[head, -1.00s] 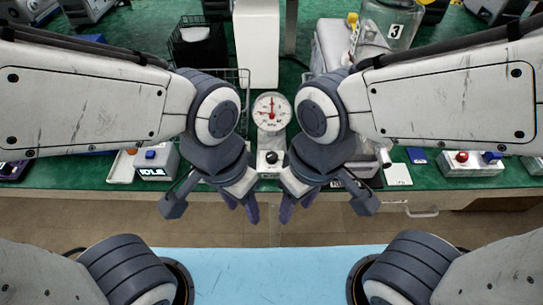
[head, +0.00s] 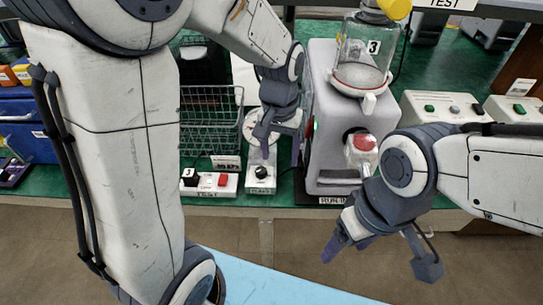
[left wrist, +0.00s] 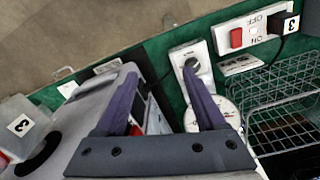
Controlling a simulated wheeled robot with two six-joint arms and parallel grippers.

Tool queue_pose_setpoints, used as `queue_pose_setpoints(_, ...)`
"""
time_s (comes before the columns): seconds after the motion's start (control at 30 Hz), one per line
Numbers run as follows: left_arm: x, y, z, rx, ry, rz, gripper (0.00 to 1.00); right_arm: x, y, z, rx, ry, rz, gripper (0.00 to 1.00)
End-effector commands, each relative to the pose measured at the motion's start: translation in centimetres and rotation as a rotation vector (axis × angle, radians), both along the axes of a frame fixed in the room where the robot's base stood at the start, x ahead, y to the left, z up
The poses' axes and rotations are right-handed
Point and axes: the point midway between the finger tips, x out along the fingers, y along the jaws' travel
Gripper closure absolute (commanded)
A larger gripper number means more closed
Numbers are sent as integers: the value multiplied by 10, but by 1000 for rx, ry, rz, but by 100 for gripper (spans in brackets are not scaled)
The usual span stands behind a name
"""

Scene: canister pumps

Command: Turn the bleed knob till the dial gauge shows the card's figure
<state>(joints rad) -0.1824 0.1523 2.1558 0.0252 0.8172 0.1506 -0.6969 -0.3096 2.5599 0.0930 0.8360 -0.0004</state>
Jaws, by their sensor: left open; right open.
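The dial gauge (head: 262,121) has a round white face, mostly hidden behind my left gripper in the head view. In the left wrist view the gauge (left wrist: 229,112) shows partly behind one finger; its reading is not legible. The black bleed knob (head: 262,172) sits on a white block in front of the gauge. In the left wrist view the knob (left wrist: 192,66) is by the tip of the right-hand finger, not clearly touched. My left gripper (head: 279,143) is open and empty. My right gripper (head: 346,249) is open and empty, in front of the bench edge. I cannot identify the card.
A grey pump (head: 322,120) with a clear jar (head: 362,58) tagged 3 stands right of the gauge. A wire basket (head: 208,125) and a switch strip (head: 205,186) are on the left.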

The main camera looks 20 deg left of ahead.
Motion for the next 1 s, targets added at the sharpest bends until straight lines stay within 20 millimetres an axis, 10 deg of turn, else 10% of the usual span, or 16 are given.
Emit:
queue_pose_setpoints(0.23, 51, 67, -32, 19, 17, 230, 28, 0, 0, -5, 0, 0, 0, 28)
queue_pose_setpoints(1.0, 52, 68, -133, 19, 16, 233, 28, 0, 0, -7, 0, 0, 0, 28)
